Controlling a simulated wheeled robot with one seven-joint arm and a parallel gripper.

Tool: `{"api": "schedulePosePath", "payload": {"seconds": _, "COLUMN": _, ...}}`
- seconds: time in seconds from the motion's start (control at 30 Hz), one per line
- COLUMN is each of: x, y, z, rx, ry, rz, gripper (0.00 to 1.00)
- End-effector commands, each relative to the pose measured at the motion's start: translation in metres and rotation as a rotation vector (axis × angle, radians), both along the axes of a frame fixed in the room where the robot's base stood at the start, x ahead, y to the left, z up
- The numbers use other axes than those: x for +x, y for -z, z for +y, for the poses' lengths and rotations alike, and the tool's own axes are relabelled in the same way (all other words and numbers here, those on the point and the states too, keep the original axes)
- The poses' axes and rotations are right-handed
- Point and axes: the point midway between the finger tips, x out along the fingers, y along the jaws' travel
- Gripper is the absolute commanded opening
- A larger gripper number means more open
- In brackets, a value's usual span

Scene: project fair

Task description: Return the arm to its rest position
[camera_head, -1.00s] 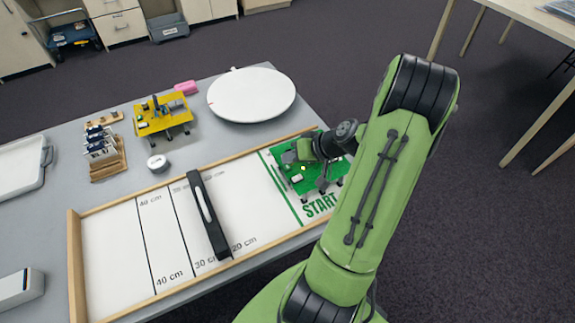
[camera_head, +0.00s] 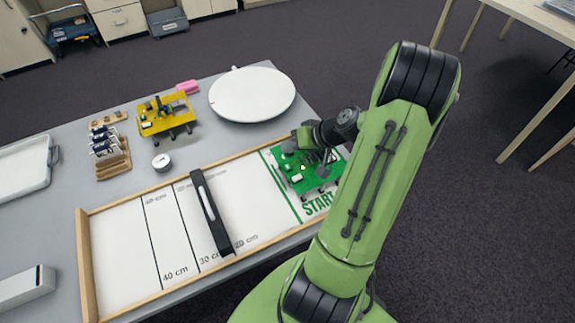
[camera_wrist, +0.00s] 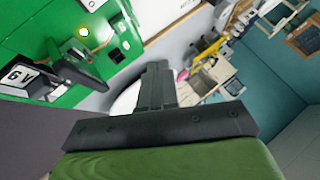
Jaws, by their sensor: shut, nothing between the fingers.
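My arm is the green and black one on the right in the head view. It reaches over the right end of the marked track. My gripper (camera_wrist: 157,85) shows in the wrist view with its dark fingers together and nothing between them. In the head view the gripper (camera_head: 318,150) is partly hidden by its own wrist and sits close above the green board (camera_head: 290,172) in the START area. The green board (camera_wrist: 30,35) also fills the upper left of the wrist view, with a part marked 6 V. I cannot tell whether the fingers touch it.
The wooden-edged track (camera_head: 86,262) lies along the table, with a black bar (camera_head: 212,213) across it. Behind it are a white round disc (camera_head: 252,94), a yellow board (camera_head: 166,114), a small rack (camera_head: 112,165) and a small round dial (camera_head: 161,162).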

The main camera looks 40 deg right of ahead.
Motion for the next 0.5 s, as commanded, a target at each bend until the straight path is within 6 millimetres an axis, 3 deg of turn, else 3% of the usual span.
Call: {"api": "schedulePosePath", "payload": {"seconds": 0.5, "x": 0.0018, "y": -0.0039, "z": 0.0048, "rx": -0.009, "ry": -0.014, "rz": 0.008, "gripper": 0.0}}
